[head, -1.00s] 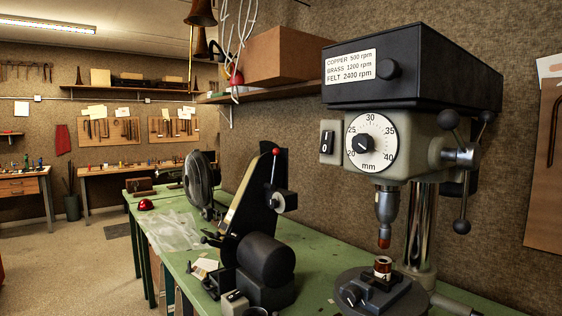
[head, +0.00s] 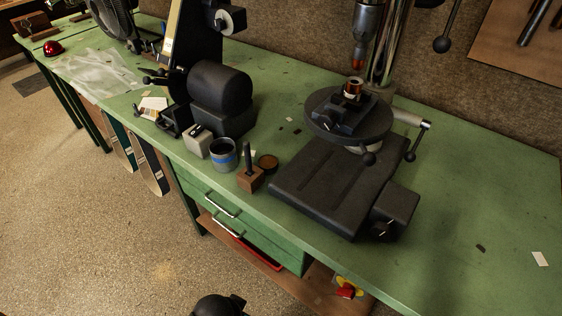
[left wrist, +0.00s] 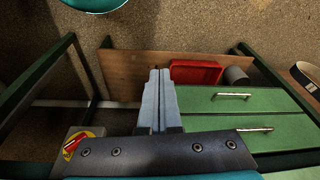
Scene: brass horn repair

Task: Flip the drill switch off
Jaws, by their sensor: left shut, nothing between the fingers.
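The drill press shows in the head view only from its chuck (head: 367,22) downward, with its round table (head: 322,112) and black base (head: 310,190). Its upper head, with the switch panel, is outside both current views, so the switch's present state cannot be seen. A brown ring-shaped piece (head: 352,88) sits on the drill's round table. My left gripper (left wrist: 159,75) is shut and empty in the left wrist view, pointing toward the bench's lower wooden shelf (left wrist: 130,66). My right gripper is in neither view.
A red rotary switch on a yellow plate (head: 347,290) is at the bench's lower front; it shows in the left wrist view (left wrist: 74,145). A belt grinder (head: 220,98), grey cup (head: 223,153) and wooden block (head: 250,178) stand left of the drill. The green benchtop (head: 480,210) right of it is mostly clear.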

